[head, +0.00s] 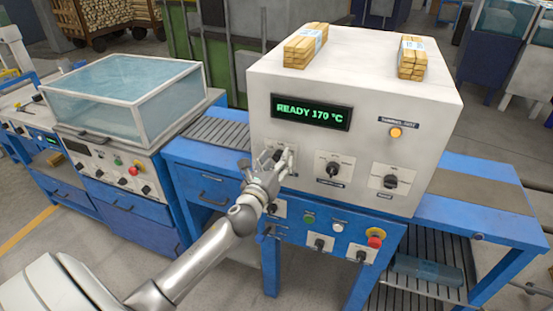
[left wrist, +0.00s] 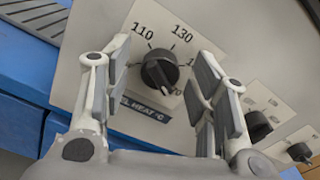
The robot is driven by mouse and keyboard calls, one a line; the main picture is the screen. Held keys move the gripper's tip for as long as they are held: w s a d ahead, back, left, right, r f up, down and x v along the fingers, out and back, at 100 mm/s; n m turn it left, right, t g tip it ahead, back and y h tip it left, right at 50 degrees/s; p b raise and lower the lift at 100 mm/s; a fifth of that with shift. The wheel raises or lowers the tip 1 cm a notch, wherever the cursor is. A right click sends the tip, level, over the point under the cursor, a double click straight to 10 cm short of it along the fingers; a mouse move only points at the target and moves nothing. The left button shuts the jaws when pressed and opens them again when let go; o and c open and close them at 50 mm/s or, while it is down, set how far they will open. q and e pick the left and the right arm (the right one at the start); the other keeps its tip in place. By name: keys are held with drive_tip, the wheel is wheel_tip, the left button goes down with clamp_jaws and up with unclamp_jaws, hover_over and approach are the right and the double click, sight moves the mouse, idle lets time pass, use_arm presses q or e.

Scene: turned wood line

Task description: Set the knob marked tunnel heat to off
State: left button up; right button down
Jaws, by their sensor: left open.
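The tunnel heat knob (left wrist: 158,68) is black with a raised grip bar, on a white plate. The plate shows 110, 130 and part of higher numbers; its lower label (left wrist: 145,107) reads partly "EL HEAT °C". The bar slants toward the lower right, but its exact setting is partly hidden. My left gripper (left wrist: 157,85) is open, with one finger on each side of the knob and visible gaps. In the head view, my left gripper (head: 272,163) covers most of that knob on the white machine (head: 360,80). The display (head: 311,111) reads READY 170 °C.
Two similar knobs (head: 333,169) (head: 390,181) sit to the right. Below are a green button (head: 308,219), a white button (head: 338,227) and a red emergency stop (head: 376,237). An amber lamp (head: 396,132) is lit above. Wood bundles (head: 305,46) lie on top.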

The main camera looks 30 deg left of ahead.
use_arm(q)
drive_tip(key=shift+w, duration=0.2)
drive_tip(key=c, duration=1)
